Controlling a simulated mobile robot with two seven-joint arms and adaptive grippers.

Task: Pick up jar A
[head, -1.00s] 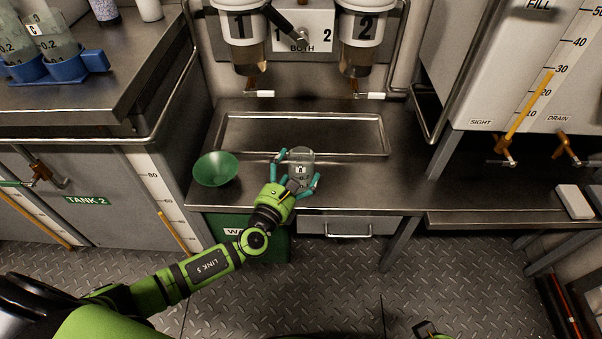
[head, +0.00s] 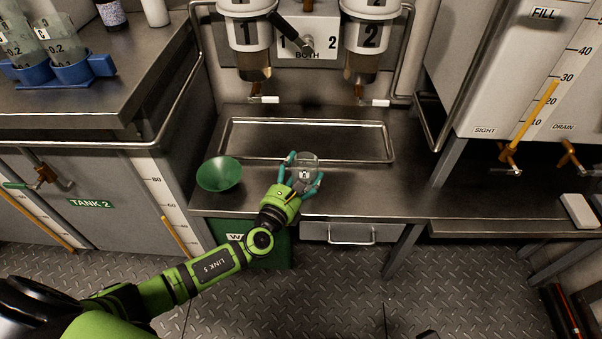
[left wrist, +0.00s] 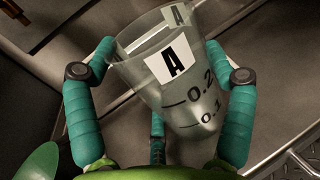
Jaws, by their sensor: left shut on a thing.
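Jar A (head: 305,167) is a clear jar with a white label marked A and scale marks, standing out clearly in the left wrist view (left wrist: 180,75). My left gripper (head: 303,178) has its teal fingers closed around the jar's sides, and they show on both sides of it in the left wrist view (left wrist: 150,85). The jar is over the steel bench, close to the front rim of the tray. Whether its base touches the bench is hard to tell. My right gripper is not clearly in view.
A green funnel (head: 219,174) stands left of the jar. A shallow steel tray (head: 256,154) lies behind it, under dispensers 1 (head: 249,35) and 2 (head: 369,38). Other jars sit in a blue rack (head: 85,69) at upper left. The bench right of the jar is clear.

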